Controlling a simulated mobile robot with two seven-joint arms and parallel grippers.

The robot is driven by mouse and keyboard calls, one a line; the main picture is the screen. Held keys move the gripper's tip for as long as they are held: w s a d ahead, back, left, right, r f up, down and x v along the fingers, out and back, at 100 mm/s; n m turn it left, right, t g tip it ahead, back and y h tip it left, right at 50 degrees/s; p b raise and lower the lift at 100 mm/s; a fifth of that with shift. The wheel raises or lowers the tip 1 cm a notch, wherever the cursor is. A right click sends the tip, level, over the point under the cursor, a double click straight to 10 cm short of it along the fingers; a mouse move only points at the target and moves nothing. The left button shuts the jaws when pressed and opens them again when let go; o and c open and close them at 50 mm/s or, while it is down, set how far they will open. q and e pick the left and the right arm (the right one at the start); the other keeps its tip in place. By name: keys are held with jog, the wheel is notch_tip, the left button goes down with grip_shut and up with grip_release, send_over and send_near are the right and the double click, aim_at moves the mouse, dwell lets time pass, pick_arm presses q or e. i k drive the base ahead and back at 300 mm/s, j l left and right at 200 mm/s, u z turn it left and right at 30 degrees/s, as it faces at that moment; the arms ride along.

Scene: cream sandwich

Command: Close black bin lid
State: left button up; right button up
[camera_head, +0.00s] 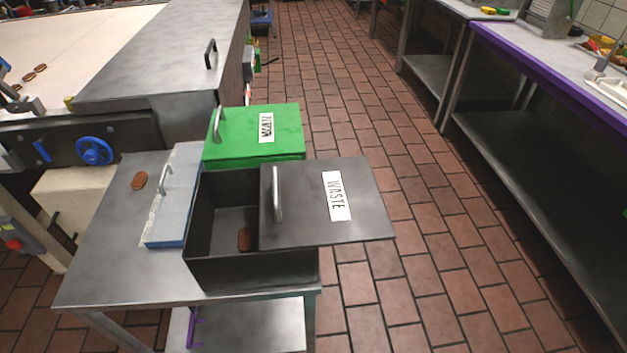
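The black bin (250,274) stands on a grey metal table, with its left part uncovered. A brown biscuit (244,239) lies on the bin floor. The black lid (370,205), labelled WASTE, lies flat over the right part of the bin and sticks out past its right edge. An upright metal handle (277,193) stands near the lid's left edge. The rest of the bin's inside is hidden under the lid. Neither my left nor my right gripper is in view.
A green-lidded bin (285,120) stands directly behind the black bin. A blue-edged lid or tray with a handle (172,205) lies to the left. Another brown biscuit (139,180) lies on the table (110,260). Open brick floor (430,260) lies to the right.

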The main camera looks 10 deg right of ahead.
aim_at(338, 201)
jog(key=k+l, duration=0.1)
jog(key=l, duration=0.35)
jog(key=k+l, duration=0.1)
jog(key=l, duration=0.4)
jog(key=k+l, duration=0.1)
jog(key=l, duration=0.35)
jog(key=k+l, duration=0.1)
jog(key=l, duration=0.4)
jog(key=l+u, duration=0.1)
jog(key=l, duration=0.35)
jog(key=i+j, duration=0.3)
jog(key=j, duration=0.15)
